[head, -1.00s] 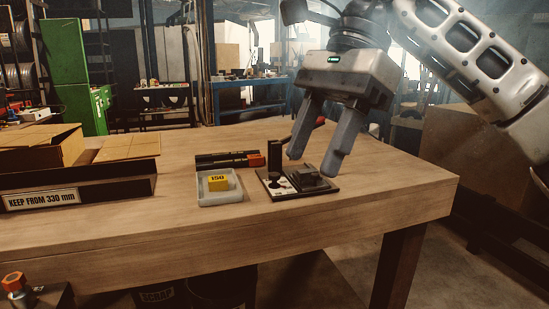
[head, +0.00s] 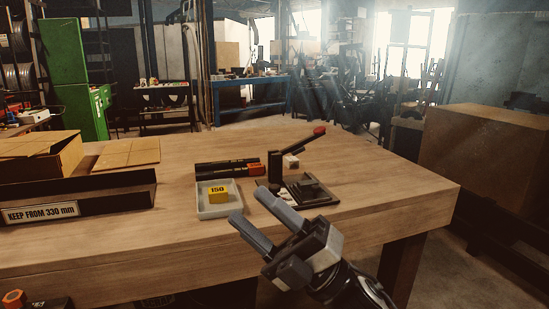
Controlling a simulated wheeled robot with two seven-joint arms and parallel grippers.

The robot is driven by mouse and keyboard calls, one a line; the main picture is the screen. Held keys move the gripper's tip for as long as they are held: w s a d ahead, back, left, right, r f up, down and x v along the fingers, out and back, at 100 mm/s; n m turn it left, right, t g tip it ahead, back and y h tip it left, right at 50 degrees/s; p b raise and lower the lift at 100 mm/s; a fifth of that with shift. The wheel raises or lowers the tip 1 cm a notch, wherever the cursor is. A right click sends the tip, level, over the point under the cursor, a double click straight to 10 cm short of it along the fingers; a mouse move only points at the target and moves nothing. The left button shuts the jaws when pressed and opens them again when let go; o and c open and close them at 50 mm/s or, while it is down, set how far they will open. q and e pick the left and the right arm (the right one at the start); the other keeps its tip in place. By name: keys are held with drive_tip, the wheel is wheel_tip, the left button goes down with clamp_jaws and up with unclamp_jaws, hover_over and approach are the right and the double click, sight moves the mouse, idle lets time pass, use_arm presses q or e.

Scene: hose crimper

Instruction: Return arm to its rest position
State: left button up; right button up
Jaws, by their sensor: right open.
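My right gripper (head: 254,207) is open and empty. It is low at the front edge of the workbench, with its fingers pointing up and left toward the tray and the crimper. The hose crimper (head: 320,193) is a small dark plate with a block and an upright post. Its lever (head: 303,141) slants up to the right and ends in a red knob. A small white piece shows beside the post, under the lever. The gripper's fingers overlap the crimper's front left in the picture; I cannot tell whether they touch.
A pale tray (head: 218,211) holds a yellow block (head: 218,193) marked 150. Dark hoses (head: 226,168) with an orange end lie behind it. A bin labelled KEEP FROM 330 mm (head: 110,196) and cardboard boxes (head: 128,152) stand at left. The wooden bench (head: 400,205) is clear at right.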

drive_tip(key=s+d+f+m+t+h+p, duration=0.15)
drive_tip(key=d+f+m+t+h, duration=0.35)
drive_tip(key=f+m+h, duration=0.7)
drive_tip(key=s+d+f+m+t+h, duration=0.35)
drive_tip(key=d+f+m+h, duration=0.45)
drive_tip(key=f+m, duration=0.65)
drive_tip(key=s+d+f+m+g+h, duration=0.2)
drive_tip(key=s+f+m+g, duration=0.2)
drive_tip(key=s+f, duration=0.3)
drive_tip(key=shift+s+d+m+g+p, duration=0.4)
drive_tip(key=shift+s+m, duration=0.35)
drive_tip(key=shift+s, duration=0.25)
